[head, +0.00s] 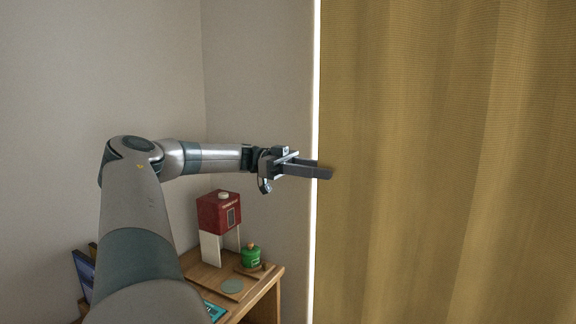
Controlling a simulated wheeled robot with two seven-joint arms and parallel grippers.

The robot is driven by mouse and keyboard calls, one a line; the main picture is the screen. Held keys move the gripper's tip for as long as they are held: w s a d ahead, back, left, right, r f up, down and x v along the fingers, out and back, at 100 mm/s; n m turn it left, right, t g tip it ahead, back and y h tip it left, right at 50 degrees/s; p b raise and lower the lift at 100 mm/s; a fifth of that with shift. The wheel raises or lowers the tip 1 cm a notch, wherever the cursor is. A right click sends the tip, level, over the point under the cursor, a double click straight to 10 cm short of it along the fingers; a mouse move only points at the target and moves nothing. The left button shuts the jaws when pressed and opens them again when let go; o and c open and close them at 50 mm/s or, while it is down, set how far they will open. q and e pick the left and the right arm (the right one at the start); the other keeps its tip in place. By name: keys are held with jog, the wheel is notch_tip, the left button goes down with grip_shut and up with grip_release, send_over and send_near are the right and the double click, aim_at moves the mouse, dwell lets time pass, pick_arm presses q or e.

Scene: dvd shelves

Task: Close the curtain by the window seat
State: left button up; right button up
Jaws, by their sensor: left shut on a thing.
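A mustard-yellow curtain (430,160) hangs across the right part of the head view, in soft vertical folds. Its left edge is next to a narrow bright strip of light (316,90) along the wall. My left gripper (325,173) reaches in from the left, with its fingertips at the curtain's left edge. It is shut on the curtain's edge; the gripped cloth is hard to make out. The curtain's top and bottom are out of view. My right gripper is not in view.
Below my left arm is a wooden shelf unit (262,286) with a red box-shaped object (219,212), a green container (251,256) and a pale green disc (232,287). Dark blue cases (84,275) stand at its left. Plain walls meet in a corner behind.

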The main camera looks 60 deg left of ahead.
pick_arm(q)
jog(key=p+v, duration=0.2)
jog(key=v, duration=0.7)
dwell(0.9)
jog(key=shift+s+r, duration=0.1)
jog(key=shift+r, duration=0.05)
jog(key=shift+a, duration=0.1)
dwell(0.8)
